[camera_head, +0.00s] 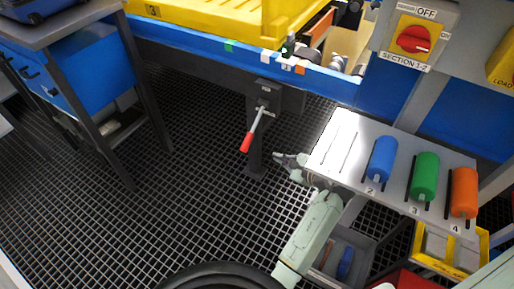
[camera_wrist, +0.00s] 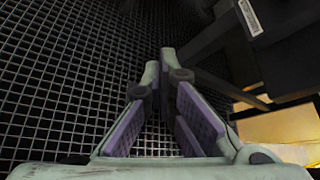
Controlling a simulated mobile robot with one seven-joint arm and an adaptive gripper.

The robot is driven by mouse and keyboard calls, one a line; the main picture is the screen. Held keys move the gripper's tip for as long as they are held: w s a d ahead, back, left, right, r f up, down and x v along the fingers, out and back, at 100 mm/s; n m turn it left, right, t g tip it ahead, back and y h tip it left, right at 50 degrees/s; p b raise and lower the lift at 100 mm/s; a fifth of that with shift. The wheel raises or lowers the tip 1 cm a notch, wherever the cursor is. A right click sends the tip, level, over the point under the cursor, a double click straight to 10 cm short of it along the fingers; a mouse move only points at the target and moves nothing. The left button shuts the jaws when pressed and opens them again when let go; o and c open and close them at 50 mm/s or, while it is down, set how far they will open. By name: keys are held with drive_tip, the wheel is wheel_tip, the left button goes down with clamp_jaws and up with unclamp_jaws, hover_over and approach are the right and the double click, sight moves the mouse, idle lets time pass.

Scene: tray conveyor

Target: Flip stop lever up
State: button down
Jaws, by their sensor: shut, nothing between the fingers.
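The stop lever (camera_head: 256,127) is a metal rod with a red grip, hanging from a dark bracket (camera_head: 272,94) below the blue conveyor side. It points down and to the left. My gripper (camera_head: 279,158) is to the lower right of the red grip, apart from it in the picture, beside the left edge of the grey panel. In the wrist view my gripper (camera_wrist: 160,68) is shut, with its fingertips together and nothing between them. The lever's red grip does not show in the wrist view.
A dark post (camera_head: 255,150) stands behind the lever. A red rotary switch (camera_head: 413,39) is at the upper right. Open grid floor (camera_head: 190,160) lies left of the lever.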

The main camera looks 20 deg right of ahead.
sight(253, 129)
drive_tip(key=shift+w, duration=0.1)
drive_tip(key=w+a+p, duration=0.3)
drive_tip(key=w+a, duration=0.2)
drive_tip(key=w, duration=0.2)
drive_tip(key=shift+w+a+f, duration=0.2)
drive_tip(key=shift+w+f, duration=0.15)
drive_tip(key=shift+f, duration=0.1)
drive_tip(key=shift+r, duration=0.1)
